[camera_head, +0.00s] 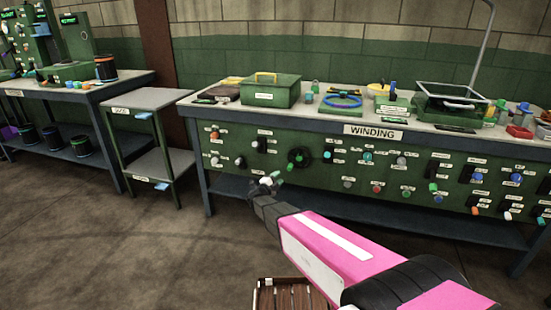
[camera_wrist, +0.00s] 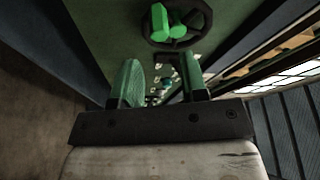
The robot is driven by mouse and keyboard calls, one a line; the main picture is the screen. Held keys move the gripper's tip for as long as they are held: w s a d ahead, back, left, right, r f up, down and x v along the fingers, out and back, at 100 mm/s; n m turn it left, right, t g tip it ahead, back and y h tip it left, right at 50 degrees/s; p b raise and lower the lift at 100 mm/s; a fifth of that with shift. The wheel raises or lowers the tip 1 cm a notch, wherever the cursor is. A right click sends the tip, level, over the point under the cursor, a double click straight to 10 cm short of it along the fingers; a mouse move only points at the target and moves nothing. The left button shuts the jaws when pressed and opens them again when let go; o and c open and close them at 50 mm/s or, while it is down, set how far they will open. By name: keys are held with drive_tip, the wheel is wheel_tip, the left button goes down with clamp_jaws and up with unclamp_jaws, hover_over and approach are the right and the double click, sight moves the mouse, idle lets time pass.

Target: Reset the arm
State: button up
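My pink arm (camera_head: 340,255) reaches from the lower right of the head view toward the front of the winding bench. My gripper (camera_head: 268,181) is in front of the green panel, a little below and left of a round black knob (camera_head: 298,157). In the wrist view my gripper (camera_wrist: 160,72) shows two green fingers with a gap between them and nothing held. A black round knob with a green handle (camera_wrist: 175,24) lies beyond the fingertips there. I cannot tell the exact distance from gripper to panel.
The winding bench (camera_head: 330,117) carries a green toolbox (camera_head: 270,90), a blue ring (camera_head: 341,99) and a framed tray (camera_head: 450,98). Knobs stud its front panel. A small shelf table (camera_head: 152,99) stands left. A wooden crate (camera_head: 290,296) is below my arm. Floor at left is clear.

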drive_tip(key=s+d+n+g+y, duration=0.4)
drive_tip(key=s+n, duration=0.3)
drive_tip(key=s, duration=0.3)
drive_tip(key=s+d+n+g+y, duration=0.3)
drive_tip(key=s+d+n+g, duration=0.3)
drive_tip(key=s, duration=0.5)
drive_tip(key=s+d+n+g+y, duration=0.4)
drive_tip(key=s+n, duration=0.4)
drive_tip(key=s, duration=0.3)
drive_tip(key=shift+d+r+n+g+y, duration=0.35)
drive_tip(key=shift+d+g, duration=0.35)
drive_tip(key=shift+d, duration=0.35)
